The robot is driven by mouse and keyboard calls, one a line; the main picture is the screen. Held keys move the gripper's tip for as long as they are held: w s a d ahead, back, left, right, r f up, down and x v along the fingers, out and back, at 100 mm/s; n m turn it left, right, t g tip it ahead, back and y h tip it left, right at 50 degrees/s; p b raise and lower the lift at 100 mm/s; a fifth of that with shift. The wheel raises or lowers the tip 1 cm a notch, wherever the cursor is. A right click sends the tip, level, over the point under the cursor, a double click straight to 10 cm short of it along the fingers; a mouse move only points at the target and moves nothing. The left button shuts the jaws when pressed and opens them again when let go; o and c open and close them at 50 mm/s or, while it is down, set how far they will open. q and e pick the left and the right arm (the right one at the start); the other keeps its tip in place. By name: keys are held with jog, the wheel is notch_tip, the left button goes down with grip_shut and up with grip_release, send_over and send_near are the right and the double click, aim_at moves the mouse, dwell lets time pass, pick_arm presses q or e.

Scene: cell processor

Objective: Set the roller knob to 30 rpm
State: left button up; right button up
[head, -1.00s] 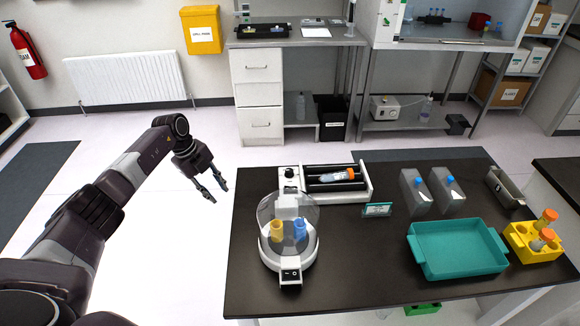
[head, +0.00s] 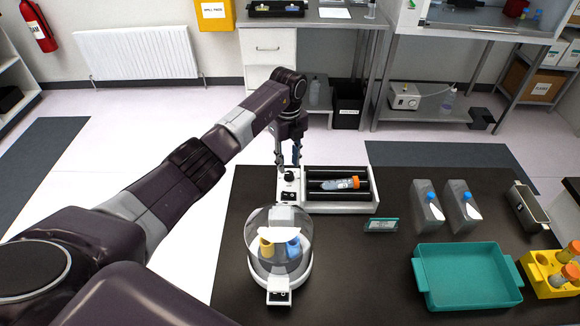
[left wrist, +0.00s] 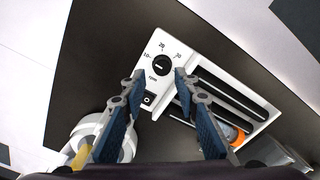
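The roller knob (left wrist: 162,65) is a round black dial with a short pale mark, on the white left end of the tube roller (head: 340,207). The printed numbers 10, 20 and 30 arc around it, with "rpm" below. I cannot tell which number the mark points to. The knob also shows in the head view (head: 289,177), just below my left fingertips. My left gripper (left wrist: 159,74) is open and points down, one finger to each side of the knob. The fingers look apart from it. My right gripper is out of view.
A black switch (left wrist: 149,98) sits beside the knob. An orange-capped tube (head: 341,184) lies on the rollers. A lidded centrifuge (head: 277,285) stands in front.

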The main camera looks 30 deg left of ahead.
aim_at(289, 173)
pick_arm(q)
jog(key=f, duration=0.4)
jog(key=shift+w+d, duration=0.1)
jog(key=shift+w, duration=0.1)
jog(key=shift+f, duration=0.4)
grip_shut()
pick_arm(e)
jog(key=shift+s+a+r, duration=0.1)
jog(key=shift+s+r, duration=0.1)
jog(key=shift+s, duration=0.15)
